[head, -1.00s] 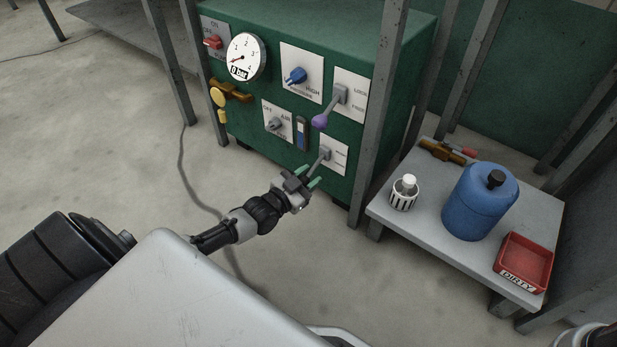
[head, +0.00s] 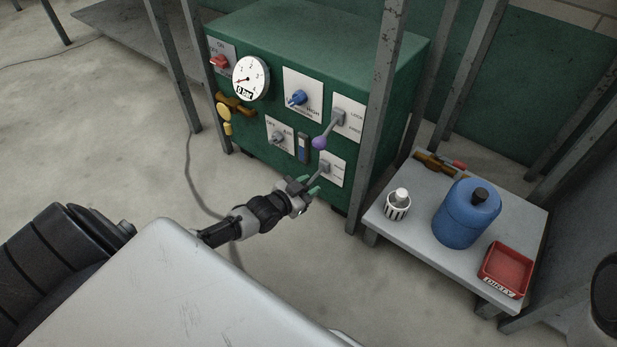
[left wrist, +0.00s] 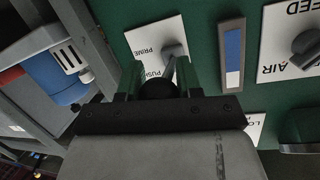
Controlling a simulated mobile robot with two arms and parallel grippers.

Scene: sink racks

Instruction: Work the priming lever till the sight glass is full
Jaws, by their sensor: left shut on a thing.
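The priming lever (head: 323,169) is a short grey handle on a white plate marked PRIME, low on the green machine's front. My left gripper (head: 311,188) is shut on its end. In the left wrist view, the lever's dark round knob (left wrist: 158,89) sits between the fingers of the left gripper (left wrist: 158,82). The sight glass (head: 303,148) is a narrow upright window left of the lever. In the left wrist view, the sight glass (left wrist: 232,55) shows blue along more than half its length and pale in the rest. My right gripper is out of view.
A dial gauge (head: 250,77) reads about 0 bar. A grey post (head: 379,110) stands right of the panel. A low table (head: 408,240) holds a blue bottle (head: 466,213), a white-capped jar (head: 398,205) and a red tray (head: 506,270).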

